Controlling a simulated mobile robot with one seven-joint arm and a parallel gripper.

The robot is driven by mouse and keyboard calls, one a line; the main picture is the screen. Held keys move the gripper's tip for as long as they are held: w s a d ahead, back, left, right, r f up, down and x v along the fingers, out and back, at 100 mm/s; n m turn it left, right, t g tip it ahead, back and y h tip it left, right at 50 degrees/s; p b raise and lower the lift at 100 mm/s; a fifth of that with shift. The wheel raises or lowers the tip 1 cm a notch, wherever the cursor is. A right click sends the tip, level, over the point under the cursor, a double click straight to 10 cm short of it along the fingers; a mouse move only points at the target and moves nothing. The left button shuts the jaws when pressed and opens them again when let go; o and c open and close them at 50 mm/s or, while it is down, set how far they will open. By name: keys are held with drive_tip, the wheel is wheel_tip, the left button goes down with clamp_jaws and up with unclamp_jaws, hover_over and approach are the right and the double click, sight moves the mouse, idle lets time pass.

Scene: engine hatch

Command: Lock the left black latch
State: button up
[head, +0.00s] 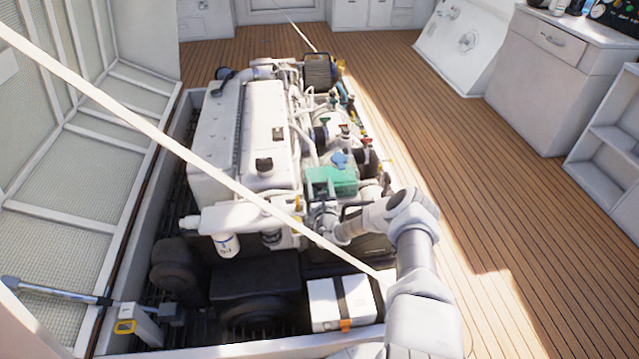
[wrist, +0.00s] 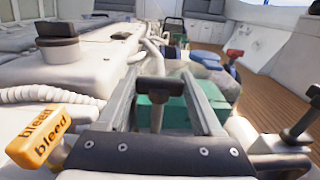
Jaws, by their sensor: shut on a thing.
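The left black latch (wrist: 158,87) shows in the wrist view as a black T-shaped handle on a grey stem, standing upright in front of a green box (wrist: 178,118). My gripper (wrist: 164,78) has one grey finger on each side of the handle and is shut on it. A second black latch (wrist: 303,115) stands to the right, apart from my gripper and tilted. In the head view my arm reaches in from the lower right, and its end is at the engine's near side, just below the green box (head: 332,181); the latch is too small to make out there.
The white engine (head: 240,135) fills the open hatch. An orange "bleed" tag (wrist: 50,135) and a coiled white hose (wrist: 50,97) are close on the left in the wrist view. A white box with dark straps (head: 327,304) sits low in front. Wooden deck (head: 500,200) is clear to the right.

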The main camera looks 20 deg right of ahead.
drive_tip(key=o, duration=1.4)
drive_tip(key=shift+c, duration=0.2)
drive_tip(key=p+v, duration=0.5)
drive_tip(key=v, duration=1.2)
drive_tip(key=shift+s, duration=0.2)
